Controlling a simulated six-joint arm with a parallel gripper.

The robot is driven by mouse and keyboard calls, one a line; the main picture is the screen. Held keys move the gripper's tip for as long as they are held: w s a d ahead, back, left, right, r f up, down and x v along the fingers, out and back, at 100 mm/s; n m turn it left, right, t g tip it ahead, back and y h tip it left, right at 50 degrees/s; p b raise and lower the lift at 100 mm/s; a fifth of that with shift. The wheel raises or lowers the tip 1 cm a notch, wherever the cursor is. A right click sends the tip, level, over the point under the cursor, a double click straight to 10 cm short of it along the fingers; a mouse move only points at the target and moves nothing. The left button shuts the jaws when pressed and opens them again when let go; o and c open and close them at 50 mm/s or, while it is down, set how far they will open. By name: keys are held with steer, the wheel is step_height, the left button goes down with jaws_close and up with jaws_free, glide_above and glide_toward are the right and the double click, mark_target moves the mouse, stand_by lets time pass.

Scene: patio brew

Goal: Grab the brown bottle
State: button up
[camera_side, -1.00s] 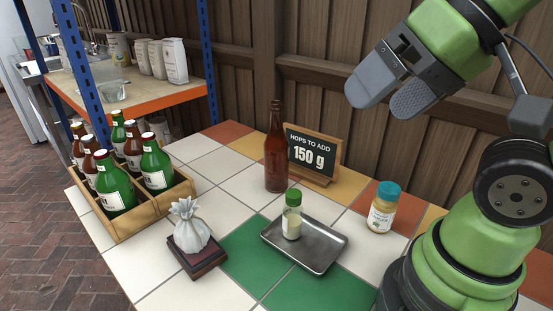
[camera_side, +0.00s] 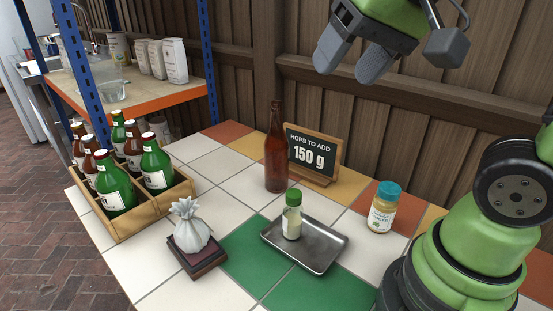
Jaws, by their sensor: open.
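My gripper (camera_side: 345,72) is at the top of the view, above and to the right of the bottle. Its two grey fingers are apart, with nothing between them. It does not touch the bottle.
A chalkboard sign (camera_side: 314,152) reading "150 g" stands close beside the bottle. In front is a metal tray (camera_side: 321,264) with a green-capped jar (camera_side: 292,217).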

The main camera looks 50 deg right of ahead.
steer(key=w+d+f+m+g+h, duration=0.1)
steer(key=w+d+m, duration=0.1)
steer(key=w, duration=0.5)
steer(key=w+d+f+m+g+h, duration=0.1)
steer(key=w+d+h, duration=0.15)
steer(key=w, duration=0.35)
steer(key=m+g, duration=0.1)
steer(key=m, duration=0.1)
glide_toward(276, 111)
steer(key=w, duration=0.2)
steer(key=shift+h, duration=0.35)
steer(key=x, duration=0.5)
steer(key=shift+s+d+f, duration=0.2)
steer(key=shift+d, duration=0.15)
steer(key=x, duration=0.5)
steer(key=shift+s+d+f, duration=0.15)
steer(key=shift+s+f, duration=0.05)
steer(key=shift+f, duration=0.15)
steer(key=shift+c, duration=0.4)
jaws_close()
